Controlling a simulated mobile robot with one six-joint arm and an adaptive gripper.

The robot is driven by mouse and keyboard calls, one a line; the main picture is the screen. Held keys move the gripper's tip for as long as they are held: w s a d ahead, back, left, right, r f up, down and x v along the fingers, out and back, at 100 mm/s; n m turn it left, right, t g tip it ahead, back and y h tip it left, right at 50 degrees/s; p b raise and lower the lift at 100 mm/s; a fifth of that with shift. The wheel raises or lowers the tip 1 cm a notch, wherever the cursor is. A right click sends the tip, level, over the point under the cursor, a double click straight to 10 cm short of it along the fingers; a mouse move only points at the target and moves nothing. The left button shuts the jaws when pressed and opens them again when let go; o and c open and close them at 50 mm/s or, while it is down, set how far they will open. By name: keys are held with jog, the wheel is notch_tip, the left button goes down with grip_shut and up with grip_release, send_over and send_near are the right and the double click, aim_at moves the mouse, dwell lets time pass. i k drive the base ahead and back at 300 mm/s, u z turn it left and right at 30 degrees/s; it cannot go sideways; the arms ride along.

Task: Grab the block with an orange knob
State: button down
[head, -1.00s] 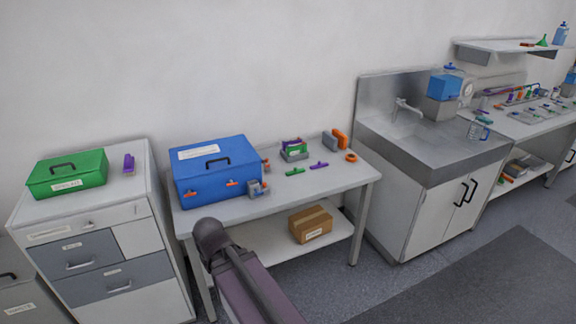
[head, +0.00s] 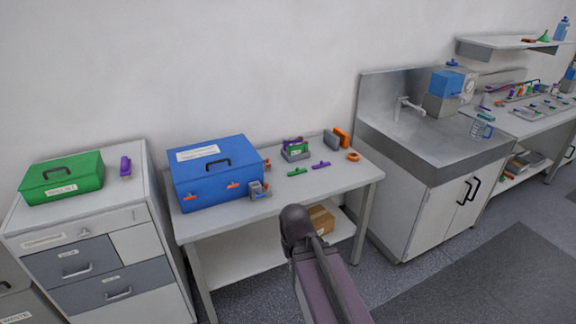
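Which item is the block with an orange knob is too small to tell for certain. A small grey block (head: 258,191) stands at the front right corner of the blue toolbox (head: 213,172) on the middle table. A small orange piece (head: 267,163) shows beside the toolbox's right side. A grey upright piece (head: 331,140) stands at the back right of the table, with an orange piece (head: 342,136) against it. My arm rises from the bottom, its dark rounded joint in front of the table's front edge. My gripper is not visible in the head view.
The table (head: 228,215) also holds green and purple handles (head: 320,165), an orange ring (head: 353,156) and a small rack (head: 295,150). A cardboard box (head: 320,220) sits on its lower shelf. A drawer cabinet (head: 130,215) with a green toolbox (head: 62,178) stands left, a sink (head: 405,130) right.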

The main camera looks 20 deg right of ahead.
aim_at(268, 164)
jog(key=z, duration=0.1)
jog(key=i, duration=1)
jog(key=z, duration=0.05)
